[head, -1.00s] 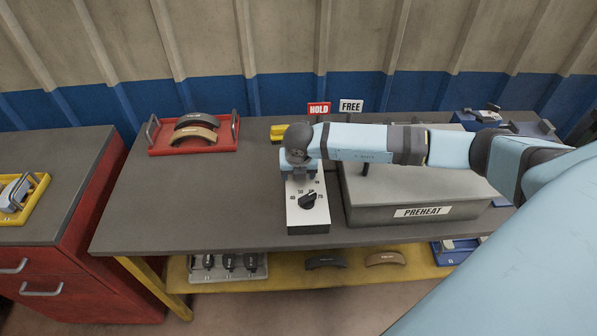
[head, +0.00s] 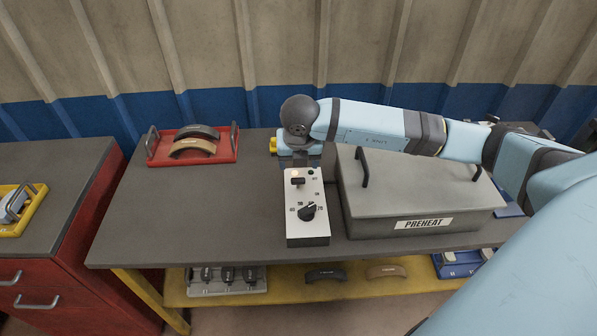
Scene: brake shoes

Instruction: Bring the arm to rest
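My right arm reaches in from the right, across the back of the grey PREHEAT box (head: 420,195). Its wrist is above the back of the bench, behind the control box (head: 307,228). The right gripper (head: 301,160) points down just behind the control box; its fingers are mostly hidden, so I cannot tell whether it is open or shut. My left gripper is not in view.
A red tray (head: 223,157) with two brake shoes stands at the back left of the bench (head: 200,220). A yellow object (head: 273,146) is partly hidden by the wrist. A yellow tray (head: 35,212) sits on the red cabinet. The bench left of the control box is clear.

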